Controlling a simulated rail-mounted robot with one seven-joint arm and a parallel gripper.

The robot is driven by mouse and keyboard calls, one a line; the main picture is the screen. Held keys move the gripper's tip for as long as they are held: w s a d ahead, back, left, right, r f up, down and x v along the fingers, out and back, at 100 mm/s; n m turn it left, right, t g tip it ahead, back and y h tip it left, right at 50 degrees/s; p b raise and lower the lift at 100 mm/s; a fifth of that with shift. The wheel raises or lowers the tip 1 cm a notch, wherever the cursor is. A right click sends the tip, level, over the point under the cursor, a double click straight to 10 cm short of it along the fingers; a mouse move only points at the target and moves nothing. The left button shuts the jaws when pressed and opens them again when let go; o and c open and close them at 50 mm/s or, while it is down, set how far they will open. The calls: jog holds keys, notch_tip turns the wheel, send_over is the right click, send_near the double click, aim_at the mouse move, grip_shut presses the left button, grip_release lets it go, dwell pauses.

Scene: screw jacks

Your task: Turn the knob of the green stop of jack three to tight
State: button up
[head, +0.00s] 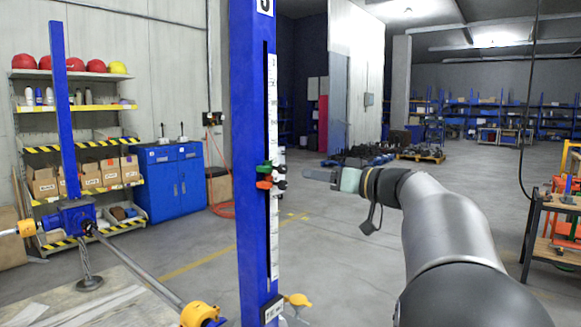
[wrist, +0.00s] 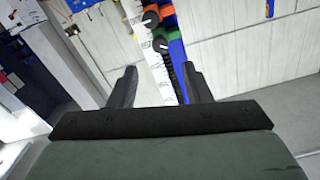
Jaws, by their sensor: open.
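The blue jack column (head: 250,120) stands upright in the middle of the head view, with a partly cut-off number label (head: 265,6) that looks like a 3. The green stop (head: 264,168) sits on it just above the orange stop (head: 264,184). The green stop's dark knob (head: 280,171) faces right. In the wrist view the green stop (wrist: 177,49) and its knob (wrist: 160,44) lie ahead of the fingers, with the orange stop (wrist: 168,11) beyond. My gripper (wrist: 160,86) is open and empty, apart from the knob; in the head view it (head: 312,174) is right of the stops.
A white scale strip (head: 273,110) runs along the column. A yellow part (head: 299,300) juts out low on its right. Another blue jack (head: 75,215) stands at left, near shelves (head: 75,105) and a blue cabinet (head: 170,185). A workbench (head: 550,225) stands at right.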

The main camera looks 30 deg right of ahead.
aim_at(285, 170)
jog(key=p+x, duration=0.2)
jog(key=x, duration=0.6)
jog(key=shift+w+a, duration=0.15)
jog(key=shift+w, duration=0.1)
grip_shut()
